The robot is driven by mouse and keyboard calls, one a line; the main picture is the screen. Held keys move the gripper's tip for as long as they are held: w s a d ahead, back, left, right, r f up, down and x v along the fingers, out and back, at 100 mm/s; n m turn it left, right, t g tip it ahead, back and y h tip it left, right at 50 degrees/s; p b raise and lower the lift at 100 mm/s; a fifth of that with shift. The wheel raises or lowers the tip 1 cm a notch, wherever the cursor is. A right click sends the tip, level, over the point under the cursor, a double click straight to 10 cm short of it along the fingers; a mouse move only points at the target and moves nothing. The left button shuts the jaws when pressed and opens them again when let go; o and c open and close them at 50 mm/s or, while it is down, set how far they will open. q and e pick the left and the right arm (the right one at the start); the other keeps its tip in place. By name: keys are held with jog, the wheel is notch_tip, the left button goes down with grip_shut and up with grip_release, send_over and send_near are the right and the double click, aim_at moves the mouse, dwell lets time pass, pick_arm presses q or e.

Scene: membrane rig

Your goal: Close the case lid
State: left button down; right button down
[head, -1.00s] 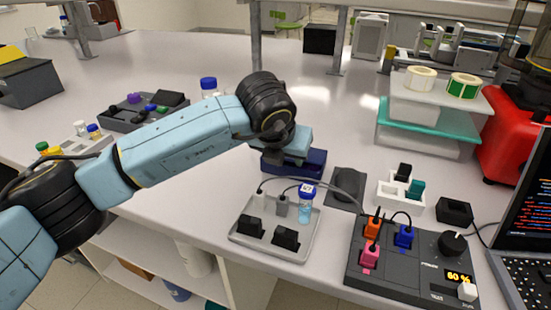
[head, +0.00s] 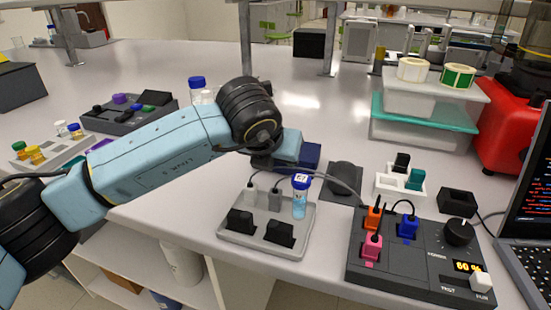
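A dark blue case (head: 311,157) sits on the bench behind the grey tray, near the middle of the head view. My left arm comes in from the left and covers much of it, so I cannot tell how its lid stands. My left gripper (head: 272,163) is at the case, mostly behind my own black wrist joint and light blue link. Its fingertips are hidden, and I cannot tell whether it touches the case. My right gripper is not in view.
A grey tray (head: 230,243) with black blocks and a blue-capped vial (head: 300,197) stands in front of the case. A dark control box (head: 400,276) with coloured plugs is at the right. Cables run behind the vial.

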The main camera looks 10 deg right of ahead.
pick_arm(q)
jog(key=shift+s+f, duration=0.15)
jog(key=shift+f, duration=0.3)
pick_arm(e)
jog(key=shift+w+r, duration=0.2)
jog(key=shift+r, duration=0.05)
pick_arm(q)
jog(key=c, duration=1.2)
grip_release()
jog(key=o, duration=0.4)
jog(key=shift+r, duration=0.15)
jog(key=shift+c, duration=0.2)
jog(key=shift+r, duration=0.2)
